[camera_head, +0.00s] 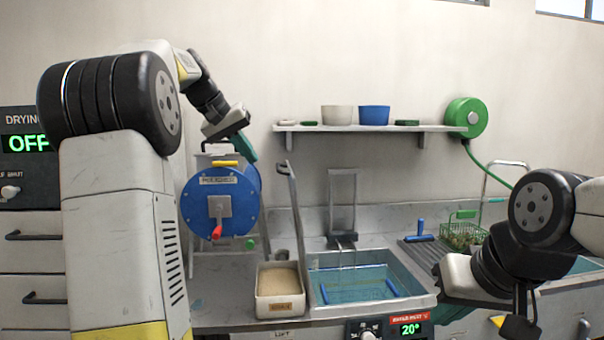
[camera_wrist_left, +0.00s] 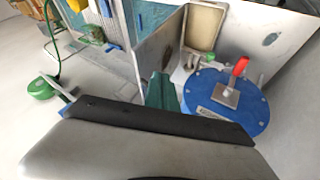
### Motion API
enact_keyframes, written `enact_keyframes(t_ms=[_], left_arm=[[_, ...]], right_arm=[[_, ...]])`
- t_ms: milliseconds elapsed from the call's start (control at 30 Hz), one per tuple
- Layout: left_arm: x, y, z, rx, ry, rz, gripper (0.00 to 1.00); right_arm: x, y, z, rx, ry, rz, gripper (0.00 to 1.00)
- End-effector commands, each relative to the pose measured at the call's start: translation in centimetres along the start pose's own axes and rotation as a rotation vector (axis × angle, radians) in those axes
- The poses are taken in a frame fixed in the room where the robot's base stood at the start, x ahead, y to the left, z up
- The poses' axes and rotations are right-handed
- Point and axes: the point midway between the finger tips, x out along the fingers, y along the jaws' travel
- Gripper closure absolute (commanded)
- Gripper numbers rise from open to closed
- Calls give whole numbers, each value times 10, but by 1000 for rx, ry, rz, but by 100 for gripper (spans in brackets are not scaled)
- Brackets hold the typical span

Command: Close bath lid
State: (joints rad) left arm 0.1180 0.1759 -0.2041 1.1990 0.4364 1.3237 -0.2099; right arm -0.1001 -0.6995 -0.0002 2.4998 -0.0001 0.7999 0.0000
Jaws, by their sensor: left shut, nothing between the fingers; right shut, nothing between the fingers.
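The bath (camera_head: 402,270) is a metal basin with blue water and a wire basket in it. Its lid (camera_head: 301,225) is a thin grey panel standing up, nearly edge-on, along the bath's left side. The lid's broad face shows in the left wrist view (camera_wrist_left: 158,46). My left gripper (camera_head: 246,147) is shut and empty, above and left of the lid's top edge, beside the blue drum, apart from the lid. Its teal fingers also show in the left wrist view (camera_wrist_left: 162,92). My right gripper (camera_head: 452,314) is shut and empty at the bath's front right, partly hidden by its own wrist.
A blue drum (camera_head: 225,190) with a red handle stands left of the lid. A green basket (camera_head: 462,232) and a blue-handled tool (camera_head: 420,234) lie right of the bath. A shelf (camera_head: 375,128) hangs above.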

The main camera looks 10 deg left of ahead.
Motion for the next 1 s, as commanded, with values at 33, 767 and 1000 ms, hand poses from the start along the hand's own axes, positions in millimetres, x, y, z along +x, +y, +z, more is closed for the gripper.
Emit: enact_keyframes(t_ms=[33, 767, 1000], left_arm=[[1, -2, -3, 0, 1, 0, 100], [109, 21, -6, 6, 2, 3, 100], [116, 36, -7, 3, 2, 2, 100]], right_arm=[[0, 0, 0, 0, 0, 0, 100], [0, 0, 0, 0, 0, 0, 100], [0, 0, 0, 0, 0, 0, 100]])
